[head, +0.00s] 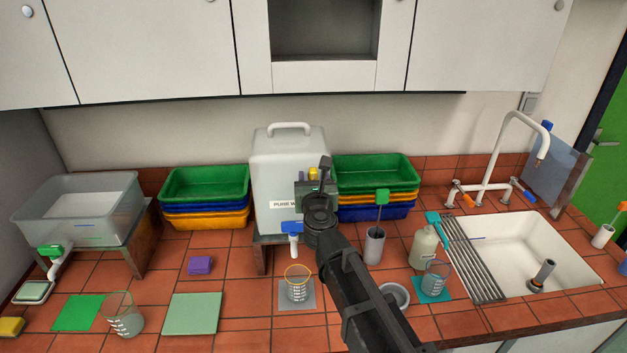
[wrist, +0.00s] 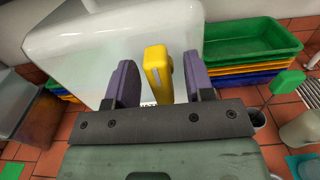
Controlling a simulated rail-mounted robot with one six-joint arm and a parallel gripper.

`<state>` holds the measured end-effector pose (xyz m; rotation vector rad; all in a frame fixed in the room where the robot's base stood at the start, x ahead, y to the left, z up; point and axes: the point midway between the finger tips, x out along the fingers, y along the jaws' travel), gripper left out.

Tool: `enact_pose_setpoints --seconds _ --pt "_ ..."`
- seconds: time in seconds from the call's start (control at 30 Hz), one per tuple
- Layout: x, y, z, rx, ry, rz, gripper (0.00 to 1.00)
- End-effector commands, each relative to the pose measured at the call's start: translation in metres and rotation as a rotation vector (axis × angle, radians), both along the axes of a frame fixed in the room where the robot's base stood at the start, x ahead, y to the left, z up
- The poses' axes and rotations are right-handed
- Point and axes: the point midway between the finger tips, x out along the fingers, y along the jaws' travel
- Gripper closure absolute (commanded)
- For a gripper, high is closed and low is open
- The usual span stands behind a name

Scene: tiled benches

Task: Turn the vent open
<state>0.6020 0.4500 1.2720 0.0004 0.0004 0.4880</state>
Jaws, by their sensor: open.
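A white jug-like container (head: 272,175) with a top handle and a partly hidden label starting "PURE W" stands on a raised stand at the back of the bench. A yellow vent handle (head: 313,173) shows at its right side, partly covered by my gripper (head: 322,183). In the wrist view, the yellow vent handle (wrist: 157,72) stands upright between the two purple fingers of my gripper (wrist: 158,84), with a visible gap on each side. My gripper is open and holds nothing. A blue-handled tap (head: 291,228) is low on the container's front.
Stacked green, yellow and blue trays stand left (head: 205,185) and right (head: 372,172) of the container. A beaker (head: 297,287) is on a grey mat below the tap. A green-topped brush (head: 382,197) stands to the right. A sink (head: 530,250) is further right. Cupboards (head: 150,45) hang above.

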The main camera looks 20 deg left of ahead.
Motion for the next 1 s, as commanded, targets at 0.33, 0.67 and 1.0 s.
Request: enact_pose_setpoints --seconds 0.33,0.67,1.0 --pt "-0.0009 -0.0005 0.0000 0.000 0.000 0.000 0.84" --pt "-0.0010 -0.0004 0.0000 -0.016 -0.008 0.000 0.96" --pt "-0.0016 0.0005 -0.0003 -0.157 -0.083 0.000 0.96"
